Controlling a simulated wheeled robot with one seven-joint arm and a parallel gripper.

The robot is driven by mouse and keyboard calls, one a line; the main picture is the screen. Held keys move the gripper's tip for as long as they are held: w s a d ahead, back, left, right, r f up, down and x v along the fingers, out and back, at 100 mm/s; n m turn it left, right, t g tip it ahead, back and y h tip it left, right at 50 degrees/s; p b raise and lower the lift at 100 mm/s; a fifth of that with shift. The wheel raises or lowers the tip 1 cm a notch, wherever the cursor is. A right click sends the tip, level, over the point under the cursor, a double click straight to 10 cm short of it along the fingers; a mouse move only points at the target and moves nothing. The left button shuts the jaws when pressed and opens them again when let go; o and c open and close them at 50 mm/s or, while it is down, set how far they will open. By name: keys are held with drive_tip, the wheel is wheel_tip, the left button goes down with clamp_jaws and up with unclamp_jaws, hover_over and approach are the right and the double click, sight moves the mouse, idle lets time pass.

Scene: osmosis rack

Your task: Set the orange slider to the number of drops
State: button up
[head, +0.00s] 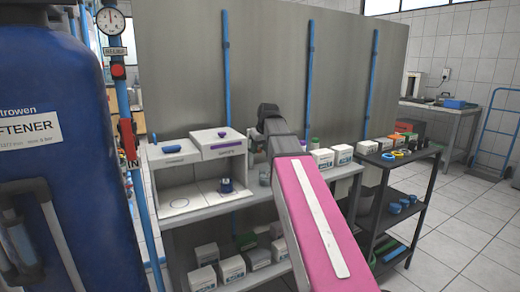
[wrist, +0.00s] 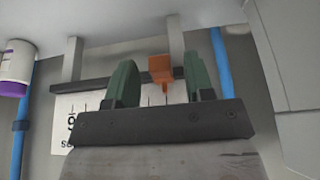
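The orange slider (wrist: 160,68) shows in the wrist view on a dark horizontal rail (wrist: 95,85). My gripper (wrist: 161,80) has two green fingers standing apart, one on each side of the slider. A gap shows between each finger and the slider, and nothing is held. A white scale card (wrist: 66,118) with tick marks and a digit that looks like a 6 lies behind the fingers. Most of its numbers are hidden by my gripper. In the head view my arm covers the slider and the scale. No drops can be made out.
A grey body (wrist: 290,60) stands close at the right. In the head view, a white bench unit (head: 190,175) stands left of my arm, and a dark shelf cart (head: 400,190) right.

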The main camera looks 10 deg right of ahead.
clamp_jaws()
drive_tip(key=w+d, duration=0.3)
drive_tip(key=d, duration=0.7)
drive_tip(key=shift+w+d, duration=0.25)
drive_tip(key=shift+o, duration=0.7)
unclamp_jaws()
drive_tip(key=v, duration=1)
drive_tip(key=shift+s+r, duration=0.2)
drive_tip(key=shift+r, duration=0.15)
